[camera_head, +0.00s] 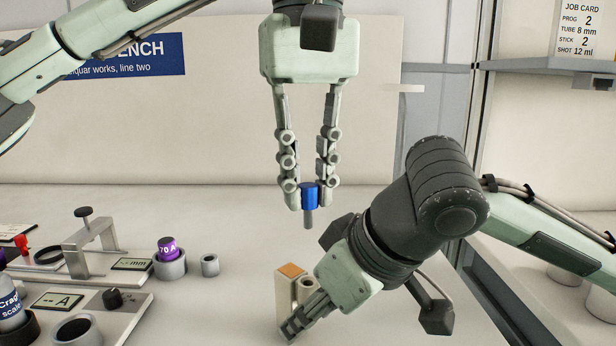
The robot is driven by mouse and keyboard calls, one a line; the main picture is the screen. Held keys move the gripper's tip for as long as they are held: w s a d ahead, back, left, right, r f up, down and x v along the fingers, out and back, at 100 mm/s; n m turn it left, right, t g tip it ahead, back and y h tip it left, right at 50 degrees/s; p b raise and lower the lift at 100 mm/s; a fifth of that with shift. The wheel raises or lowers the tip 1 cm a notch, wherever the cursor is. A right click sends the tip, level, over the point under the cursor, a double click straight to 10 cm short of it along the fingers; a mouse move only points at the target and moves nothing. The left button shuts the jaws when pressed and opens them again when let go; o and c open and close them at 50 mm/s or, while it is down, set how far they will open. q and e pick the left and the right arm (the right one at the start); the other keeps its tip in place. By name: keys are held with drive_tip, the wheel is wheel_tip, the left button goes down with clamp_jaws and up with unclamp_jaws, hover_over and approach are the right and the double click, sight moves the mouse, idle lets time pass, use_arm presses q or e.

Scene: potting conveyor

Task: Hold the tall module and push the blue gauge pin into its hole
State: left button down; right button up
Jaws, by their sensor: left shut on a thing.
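My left gripper (310,196) hangs from the top of the view with its fingers pointing down. It is shut on the blue gauge pin (309,192), whose grey tip points straight down. The tall module (286,291), a cream block with an orange patch on top, stands on the bench below and slightly left of the pin. The pin is in the air, apart from the module. My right gripper (299,324) reaches down-left from the right, its fingers against or in front of the module's lower part. Whether it grips the module is hidden.
On the left, metal fixture plates (110,325) carry a clamp (88,243), a purple-capped vial (168,248), a labelled bottle (10,305) and empty cups. A small grey ring (210,265) stands beside them. The bench between these and the module is clear. A shelf (550,65) is at upper right.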

sight(308, 206)
drive_tip(key=shift+x, duration=0.8)
drive_tip(key=c, duration=0.9)
use_arm(q)
drive_tip(key=n, duration=0.5)
drive_tip(key=shift+n, duration=0.4)
drive_tip(key=shift+f, duration=2.8)
